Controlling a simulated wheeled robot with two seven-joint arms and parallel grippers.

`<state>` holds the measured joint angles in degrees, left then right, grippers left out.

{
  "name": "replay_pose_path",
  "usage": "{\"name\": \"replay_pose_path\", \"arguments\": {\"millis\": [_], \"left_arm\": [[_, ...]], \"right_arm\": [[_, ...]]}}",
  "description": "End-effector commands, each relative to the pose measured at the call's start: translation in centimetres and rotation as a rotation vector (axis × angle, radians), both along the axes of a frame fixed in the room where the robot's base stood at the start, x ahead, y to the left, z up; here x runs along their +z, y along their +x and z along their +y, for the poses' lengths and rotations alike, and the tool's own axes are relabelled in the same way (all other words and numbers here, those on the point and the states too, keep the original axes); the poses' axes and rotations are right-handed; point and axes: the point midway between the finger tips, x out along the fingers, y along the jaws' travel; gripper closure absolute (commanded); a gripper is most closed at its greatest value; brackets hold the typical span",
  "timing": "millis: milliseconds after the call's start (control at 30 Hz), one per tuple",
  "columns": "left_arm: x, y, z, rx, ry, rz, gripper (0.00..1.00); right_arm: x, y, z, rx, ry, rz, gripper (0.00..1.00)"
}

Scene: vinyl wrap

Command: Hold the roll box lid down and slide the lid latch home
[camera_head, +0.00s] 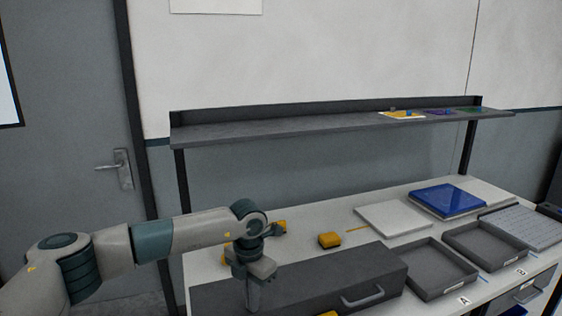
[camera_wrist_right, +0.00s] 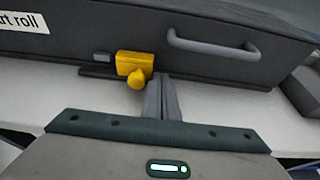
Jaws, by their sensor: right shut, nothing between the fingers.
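The roll box (camera_head: 320,278) is a long dark grey case on the bench, its lid (camera_head: 330,263) looking down. My left gripper (camera_head: 254,298) points down onto the left part of the lid; I cannot tell whether its fingers are apart. In the right wrist view, the yellow lid latch (camera_wrist_right: 132,63) with its knob (camera_wrist_right: 137,79) sits on a dark rail on the box front. A small grey block (camera_wrist_right: 102,57) is close to its left. My right gripper (camera_wrist_right: 160,98) is shut and empty, its fingertips just right of the latch; contact is unclear.
The box front has a grey handle (camera_wrist_right: 212,46), right of the latch. Empty trays (camera_head: 435,270) stand right of the box. A yellow block (camera_head: 330,240), a white board (camera_head: 395,217) and a blue case (camera_head: 447,199) lie behind. A shelf (camera_head: 330,125) spans above.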

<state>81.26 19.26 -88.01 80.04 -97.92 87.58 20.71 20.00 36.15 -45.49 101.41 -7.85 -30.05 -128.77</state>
Motion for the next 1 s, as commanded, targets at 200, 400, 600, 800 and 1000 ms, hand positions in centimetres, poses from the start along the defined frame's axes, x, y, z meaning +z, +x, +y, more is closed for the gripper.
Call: {"name": "replay_pose_path", "arguments": {"millis": [200,400,600,800,1000], "left_arm": [[-0.3,-0.1,0.1,0.0,0.002,0.004,1.0],[-0.3,-0.1,0.1,0.001,0.003,0.005,1.0],[-0.3,-0.1,0.1,0.001,0.003,0.005,1.0],[-0.3,-0.1,0.1,0.001,0.004,0.005,1.0],[-0.4,-0.1,0.1,0.001,0.004,0.005,1.0]], "right_arm": [[0.0,-0.1,0.3,0.001,0.0,0.0,1.0],[-0.1,-0.3,1.0,0.001,0.0,0.0,1.0],[0.0,-0.6,1.6,0.002,0.002,0.001,1.0],[0.0,-0.8,2.2,0.001,0.0,0.0,1.0],[0.0,-1.0,2.8,0.001,0.0,0.0,1.0]]}}
